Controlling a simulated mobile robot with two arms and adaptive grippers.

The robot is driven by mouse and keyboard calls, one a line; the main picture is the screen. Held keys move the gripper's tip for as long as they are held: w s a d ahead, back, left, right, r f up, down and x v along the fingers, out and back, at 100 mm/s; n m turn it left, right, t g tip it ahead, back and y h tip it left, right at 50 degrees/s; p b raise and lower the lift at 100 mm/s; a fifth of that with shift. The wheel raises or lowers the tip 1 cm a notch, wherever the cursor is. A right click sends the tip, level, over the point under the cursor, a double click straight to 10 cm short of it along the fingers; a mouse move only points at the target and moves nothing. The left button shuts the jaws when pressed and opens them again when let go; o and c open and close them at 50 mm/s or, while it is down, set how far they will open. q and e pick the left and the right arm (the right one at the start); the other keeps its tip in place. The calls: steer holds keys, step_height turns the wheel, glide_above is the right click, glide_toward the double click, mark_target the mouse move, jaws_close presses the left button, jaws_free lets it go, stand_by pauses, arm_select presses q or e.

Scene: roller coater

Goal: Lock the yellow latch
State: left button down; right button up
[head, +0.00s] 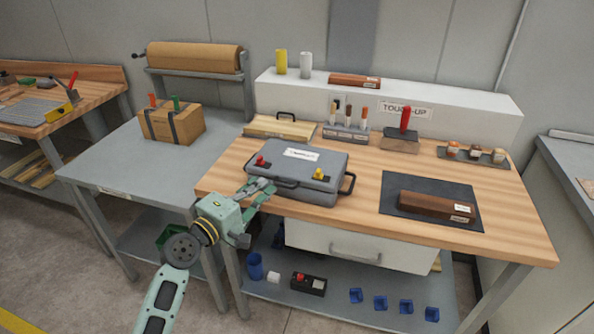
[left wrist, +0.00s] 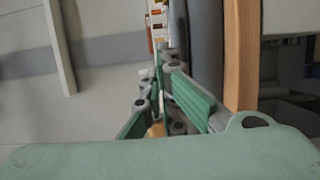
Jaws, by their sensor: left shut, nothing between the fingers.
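A grey case (head: 310,162) with a white label lies closed on the wooden workbench. The yellow latch (head: 319,174) sits on the right of its front edge and a red latch (head: 260,160) on the left. A dark handle (head: 290,184) is at its front. My left gripper (head: 262,187) is shut and empty at the front left of the case, below the red latch and left of the yellow latch. Whether it touches the case is unclear. In the left wrist view, its green-padded fingers are near the grey case side (left wrist: 205,45); neither latch can be made out there.
The wooden workbench (head: 360,210) has a dark mat (head: 400,184) with a brown block on the right. A tool holder (head: 346,132) stands behind the case. A grey table (head: 110,160) with a strapped cardboard box (head: 172,123) is at left.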

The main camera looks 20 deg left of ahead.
mark_target(305, 179)
arm_select(q)
steer(key=p+x, duration=0.1)
steer(key=x, duration=0.8)
steer(key=shift+w+d, duration=0.15)
steer(key=shift+w, duration=0.15)
steer(key=d+p, duration=0.2)
steer(key=d, duration=0.1)
steer(key=shift+d, duration=0.1)
steer(key=shift+s+d, duration=0.15)
steer(key=shift+d, duration=0.3)
steer(key=shift+f, duration=0.1)
steer(key=shift+d, duration=1.1)
